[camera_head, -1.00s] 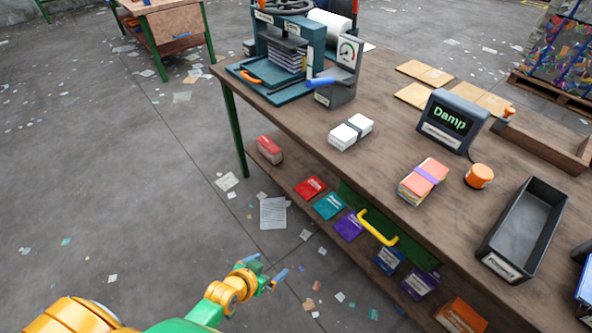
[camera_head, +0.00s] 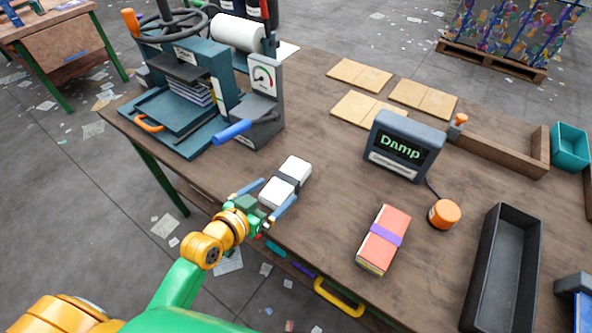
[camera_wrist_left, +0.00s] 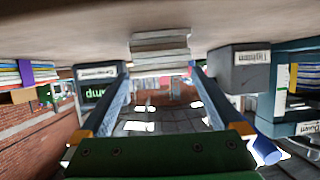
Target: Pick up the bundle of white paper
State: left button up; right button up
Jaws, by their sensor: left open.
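The bundle of white paper (camera_head: 295,168) lies on the workbench with a dark band around its middle. My left gripper (camera_head: 280,189) reaches it from the near edge, its two blue fingers open with one towards each side of the bundle's near part. In the left wrist view, which is upside down, the bundle (camera_wrist_left: 160,46) shows between the lines of the open fingers (camera_wrist_left: 158,72), at or just beyond the tips. I cannot tell whether the fingers touch it. My right gripper is out of view.
An orange bundle with a purple band (camera_head: 384,240), a "Damp" display (camera_head: 404,146), an orange button (camera_head: 444,213) and a dark tray (camera_head: 503,270) stand to the right.

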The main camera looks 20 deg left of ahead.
aim_at(286, 182)
pick_arm(q)
jog(key=x, duration=0.7)
jog(key=shift+a+f, duration=0.15)
jog(key=shift+f, duration=0.05)
jog(key=shift+r, duration=0.2)
jog(key=c, duration=1.5)
